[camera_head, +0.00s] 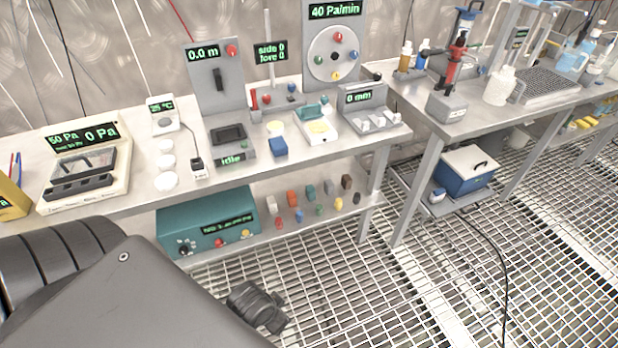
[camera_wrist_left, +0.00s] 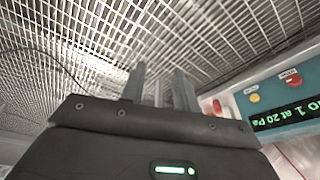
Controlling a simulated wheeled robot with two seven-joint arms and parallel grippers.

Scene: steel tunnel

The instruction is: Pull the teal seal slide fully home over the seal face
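In the head view a small teal block (camera_head: 311,111), which looks like the seal slide, sits at the back of a white plate (camera_head: 318,140) on the left bench. My left arm fills the lower left, well short of the slide. In the left wrist view my left gripper (camera_wrist_left: 160,88) has its two fingers apart, with nothing clearly held between them. A teal panel shows at the right there; the slide does not. My right gripper is not in view.
A blue block (camera_head: 278,146) stands left of the plate and a "0 mm" gauge (camera_head: 366,108) right of it. A teal instrument box (camera_head: 208,222) and several small coloured blocks stand on the lower shelf. Grating floor (camera_head: 340,280) lies open in front.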

